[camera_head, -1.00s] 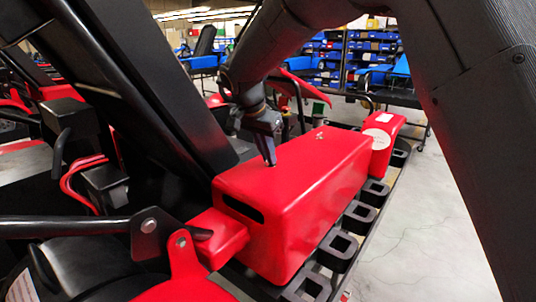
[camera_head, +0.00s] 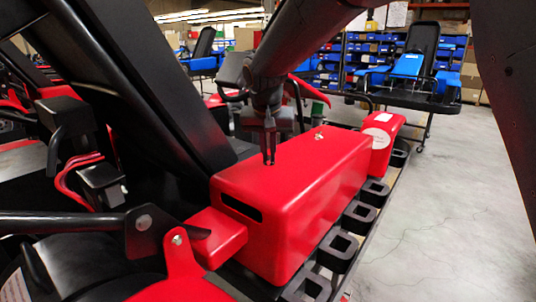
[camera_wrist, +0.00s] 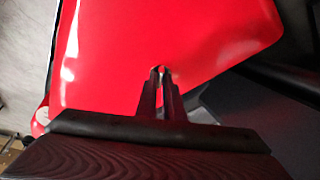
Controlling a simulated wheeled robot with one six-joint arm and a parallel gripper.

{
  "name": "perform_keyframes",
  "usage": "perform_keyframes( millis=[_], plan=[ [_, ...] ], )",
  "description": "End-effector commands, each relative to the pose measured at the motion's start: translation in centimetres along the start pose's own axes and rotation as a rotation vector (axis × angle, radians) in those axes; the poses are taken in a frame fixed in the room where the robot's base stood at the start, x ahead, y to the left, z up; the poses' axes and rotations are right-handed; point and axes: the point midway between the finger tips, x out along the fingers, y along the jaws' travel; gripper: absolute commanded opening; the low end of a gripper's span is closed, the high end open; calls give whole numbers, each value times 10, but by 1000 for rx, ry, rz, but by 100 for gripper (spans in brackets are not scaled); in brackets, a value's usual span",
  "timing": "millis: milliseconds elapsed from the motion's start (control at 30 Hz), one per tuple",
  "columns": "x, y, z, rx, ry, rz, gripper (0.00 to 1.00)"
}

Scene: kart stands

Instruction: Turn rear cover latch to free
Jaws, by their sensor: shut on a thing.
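The red cover (camera_head: 290,185) is a long box beside the kart's black side frame, and it fills much of the wrist view (camera_wrist: 130,50). My gripper (camera_head: 269,162) points straight down at the cover's top near its left edge. In the wrist view my gripper (camera_wrist: 161,71) is shut on a small pale latch (camera_wrist: 161,69) at the cover's surface. The fingers hide most of this latch, so its angle cannot be read. A second small metal latch (camera_head: 318,136) stands free on the cover's top, farther back.
A black slanted panel (camera_head: 150,80) rises close to the left of my gripper. A black slotted rail (camera_head: 340,250) runs along the cover's right side. Blue bins (camera_head: 320,65) and a kart stand (camera_head: 410,90) are far behind. Grey floor (camera_head: 440,190) is open at right.

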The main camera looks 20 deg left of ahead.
Motion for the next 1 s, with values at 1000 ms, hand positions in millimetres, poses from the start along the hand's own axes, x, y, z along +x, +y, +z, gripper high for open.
perform_keyframes(
  millis=[1000],
  plan=[
    [3, 10, -5, -816, 1, -339, 0]
  ],
)
